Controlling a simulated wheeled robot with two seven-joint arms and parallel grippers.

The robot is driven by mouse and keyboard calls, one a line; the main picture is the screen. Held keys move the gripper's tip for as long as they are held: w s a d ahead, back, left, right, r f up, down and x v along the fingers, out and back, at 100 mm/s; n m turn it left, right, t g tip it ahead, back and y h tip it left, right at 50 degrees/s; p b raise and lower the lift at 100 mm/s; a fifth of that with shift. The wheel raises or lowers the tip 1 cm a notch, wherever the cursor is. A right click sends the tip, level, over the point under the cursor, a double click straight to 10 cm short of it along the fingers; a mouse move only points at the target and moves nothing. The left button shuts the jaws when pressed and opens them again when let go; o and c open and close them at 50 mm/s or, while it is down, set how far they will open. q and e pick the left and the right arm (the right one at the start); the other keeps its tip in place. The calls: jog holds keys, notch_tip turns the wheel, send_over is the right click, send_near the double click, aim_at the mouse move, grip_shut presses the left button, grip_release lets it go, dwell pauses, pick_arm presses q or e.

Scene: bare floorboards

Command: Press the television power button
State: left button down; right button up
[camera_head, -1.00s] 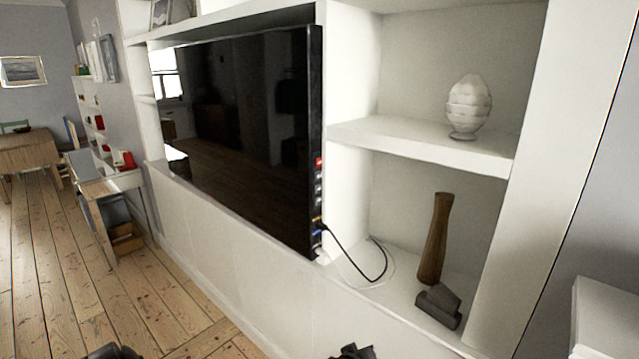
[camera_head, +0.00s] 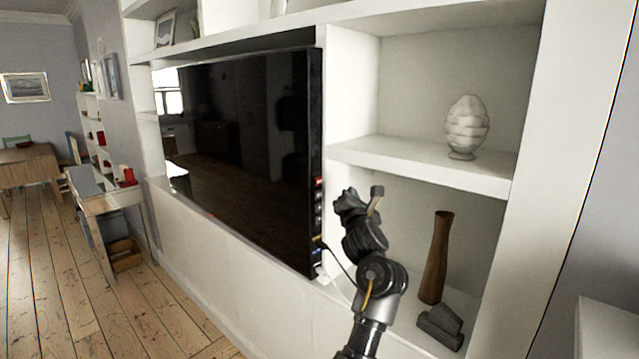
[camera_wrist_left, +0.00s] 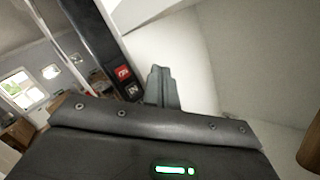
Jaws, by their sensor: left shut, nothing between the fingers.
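The television (camera_head: 245,150) is a large black flat screen set in a white wall unit. Its right side edge carries a column of small buttons, with the red power button (camera_head: 319,182) at the top. In the left wrist view the red button (camera_wrist_left: 122,73) shows a white mark, with a dark button just below it. My left gripper (camera_head: 347,200) is raised just right of that edge, apart from the red button in the picture. Its fingers (camera_wrist_left: 161,86) are shut and empty, right of the buttons in the wrist view. My right gripper is out of view.
A black cable (camera_head: 340,262) hangs from the television's lower right edge. The right shelves hold a white egg-shaped ornament (camera_head: 467,128), a brown wooden vase (camera_head: 436,258) and a dark block-like object (camera_head: 441,326). Floorboards (camera_head: 60,290) are clear at left.

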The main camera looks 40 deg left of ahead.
aim_at(319, 182)
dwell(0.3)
pick_arm(q)
jog(key=a+b, duration=0.2)
jog(key=a, duration=0.6)
jog(key=shift+a+b, duration=0.35)
jog(key=shift+a, duration=0.05)
dwell(1.8)
jog(key=shift+a+b, duration=0.45)
